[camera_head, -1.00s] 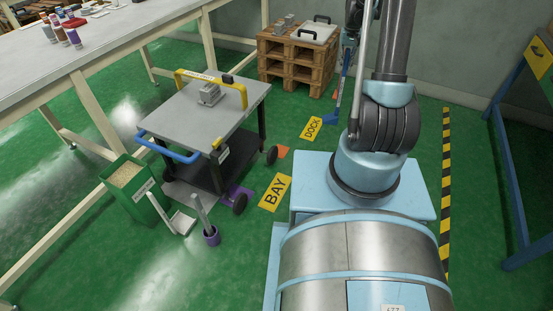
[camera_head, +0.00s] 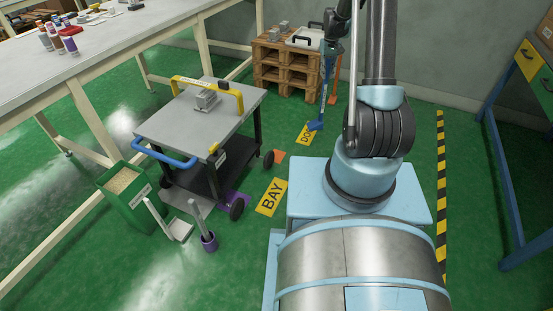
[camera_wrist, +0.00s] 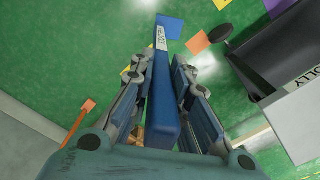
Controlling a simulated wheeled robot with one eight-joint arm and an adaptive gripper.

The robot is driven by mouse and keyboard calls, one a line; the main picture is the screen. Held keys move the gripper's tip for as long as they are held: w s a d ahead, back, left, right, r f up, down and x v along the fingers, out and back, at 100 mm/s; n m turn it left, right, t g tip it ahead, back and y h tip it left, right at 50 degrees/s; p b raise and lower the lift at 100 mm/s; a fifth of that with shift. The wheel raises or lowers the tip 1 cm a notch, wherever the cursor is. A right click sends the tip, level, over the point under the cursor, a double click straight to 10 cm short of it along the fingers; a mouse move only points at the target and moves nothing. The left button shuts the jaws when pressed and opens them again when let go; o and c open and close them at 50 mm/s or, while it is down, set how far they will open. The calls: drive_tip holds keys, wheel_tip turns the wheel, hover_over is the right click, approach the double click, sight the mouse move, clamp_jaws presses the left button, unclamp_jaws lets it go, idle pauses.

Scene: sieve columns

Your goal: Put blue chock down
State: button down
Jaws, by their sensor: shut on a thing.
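My gripper (camera_wrist: 162,64) is shut on the bar, one finger on each side. In the head view, the blue chock (camera_head: 316,125) hangs nearly upright below my gripper (camera_head: 333,48). I cannot tell whether the foot touches the floor.
A grey trolley (camera_head: 225,125) with a yellow handle stands left, near the yellow BAY sign (camera_head: 271,197) and an orange floor piece (camera_head: 280,156). A wooden pallet stack (camera_head: 283,75) stands behind. A green bin (camera_head: 125,200) is at front left.

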drive_tip(key=w+a+f+n, duration=0.4)
drive_tip(key=a+f+n, duration=0.2)
drive_tip(key=a+f, duration=0.45)
drive_tip(key=w+a+f+n, duration=0.3)
drive_tip(key=a+f+n, duration=0.2)
drive_tip(key=a+f, duration=0.55)
wheel_tip(320, 180, down, 8)
drive_tip(key=a, duration=0.1)
drive_tip(key=shift+a+r, duration=0.2)
drive_tip(key=shift+a, duration=0.2)
drive_tip(key=c, duration=1.6)
unclamp_jaws()
drive_tip(key=shift+o, duration=0.3)
drive_tip(key=shift+r, duration=0.1)
